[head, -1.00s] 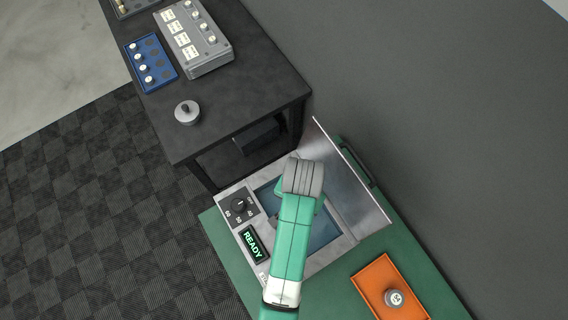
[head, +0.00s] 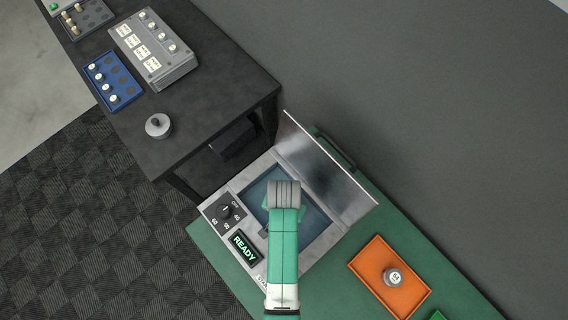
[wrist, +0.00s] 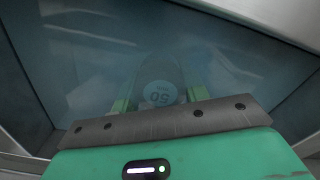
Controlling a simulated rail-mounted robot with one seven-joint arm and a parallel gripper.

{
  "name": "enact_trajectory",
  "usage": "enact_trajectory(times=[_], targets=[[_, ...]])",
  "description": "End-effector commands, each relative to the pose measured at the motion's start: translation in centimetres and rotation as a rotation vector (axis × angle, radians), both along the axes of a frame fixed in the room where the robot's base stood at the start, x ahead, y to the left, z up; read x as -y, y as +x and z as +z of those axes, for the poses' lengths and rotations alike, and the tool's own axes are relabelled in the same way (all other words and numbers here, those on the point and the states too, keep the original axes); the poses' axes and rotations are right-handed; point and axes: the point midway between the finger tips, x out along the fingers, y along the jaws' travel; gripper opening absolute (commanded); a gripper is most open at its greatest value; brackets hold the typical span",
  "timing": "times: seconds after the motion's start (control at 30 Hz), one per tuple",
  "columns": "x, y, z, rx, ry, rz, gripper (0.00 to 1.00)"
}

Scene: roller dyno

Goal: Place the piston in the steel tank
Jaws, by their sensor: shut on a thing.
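The steel tank (head: 342,228) stands on a green bench with its lid (head: 325,160) raised and bluish liquid inside. Its front panel has a dial (head: 225,212) and a lit display reading READY (head: 244,248). In the wrist view my gripper (wrist: 160,97) points down into the tank's opening. It is shut on the piston (wrist: 158,92), a round-topped piece marked 50, between two green fingers. The piston looks dimmed by the liquid; its lower part and whether it touches the tank floor are hidden.
An orange tray (head: 365,262) holding a round grey piece with a marked top (head: 392,277) lies right of the tank. A dark table at upper left carries a grey knobbed piece (head: 158,126), a blue tray (head: 122,97) and a grey block (head: 160,60). The raised lid borders the tank's far side.

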Motion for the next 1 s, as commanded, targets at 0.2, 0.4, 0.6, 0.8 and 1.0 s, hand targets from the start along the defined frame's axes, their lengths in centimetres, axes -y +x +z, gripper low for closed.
enact_trajectory(times=[0.2,0.4,0.6,0.8,1.0], targets=[[0.0,0.0,0.0,0.001,0.0,0.0,0.2],[0.0,0.0,-0.2,0.0,0.0,0.0,0.62],[0.0,0.0,-0.2,0.001,0.0,0.0,0.66],[0.0,0.1,1.0,0.003,0.0,0.0,0.66],[0.0,0.2,6.1,0.005,0.0,0.0,0.66]])
